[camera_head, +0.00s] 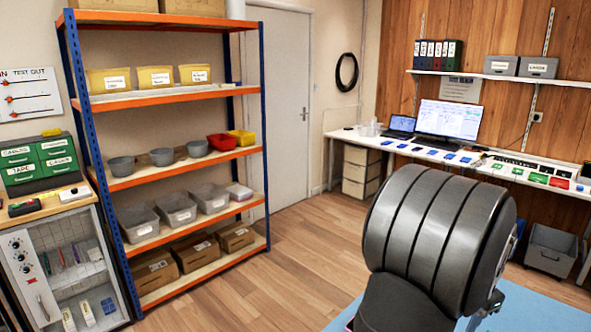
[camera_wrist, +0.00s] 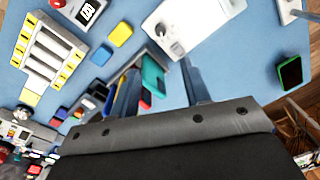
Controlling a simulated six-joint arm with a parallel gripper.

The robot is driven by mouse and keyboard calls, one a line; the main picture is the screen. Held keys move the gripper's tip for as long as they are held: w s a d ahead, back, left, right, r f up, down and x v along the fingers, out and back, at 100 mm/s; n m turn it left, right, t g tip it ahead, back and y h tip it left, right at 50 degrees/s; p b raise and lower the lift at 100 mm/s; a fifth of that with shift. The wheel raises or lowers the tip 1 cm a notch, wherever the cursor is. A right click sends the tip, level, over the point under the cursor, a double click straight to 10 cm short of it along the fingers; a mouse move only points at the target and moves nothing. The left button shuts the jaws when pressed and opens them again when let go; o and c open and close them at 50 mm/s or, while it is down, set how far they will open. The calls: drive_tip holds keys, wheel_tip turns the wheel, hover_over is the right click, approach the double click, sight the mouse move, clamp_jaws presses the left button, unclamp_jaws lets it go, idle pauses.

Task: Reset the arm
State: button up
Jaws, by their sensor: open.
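My gripper (camera_wrist: 161,68) shows in the wrist view, its two blue-grey fingers spread apart over the blue work mat (camera_wrist: 222,62). Nothing is visible held between the fingers. A teal phone-like piece (camera_wrist: 152,72) lies beyond and partly behind the left finger, with red and dark pieces beside it. In the head view, my large dark arm link covers the lower right, and the gripper itself is hidden.
In the wrist view, a white device (camera_wrist: 185,25), a yellow block (camera_wrist: 121,32), a blue block (camera_wrist: 101,55) and a white slotted rack (camera_wrist: 48,50) stand around. In the head view, a shelf unit (camera_head: 172,97) stands left and a desk with a monitor (camera_head: 447,120) behind.

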drive_tip(key=f, duration=1.5)
drive_tip(key=shift+w+a+f, duration=0.15)
drive_tip(key=shift+w+f, duration=0.25)
drive_tip(key=m, duration=0.2)
drive_tip(key=shift+m, duration=0.4)
wheel_tip(320, 180, up, 18)
drive_tip(key=n, duration=0.6)
drive_tip(key=shift+s+d+f+n, duration=0.2)
drive_tip(key=shift+s+d+n, duration=0.1)
drive_tip(key=shift+s, duration=0.1)
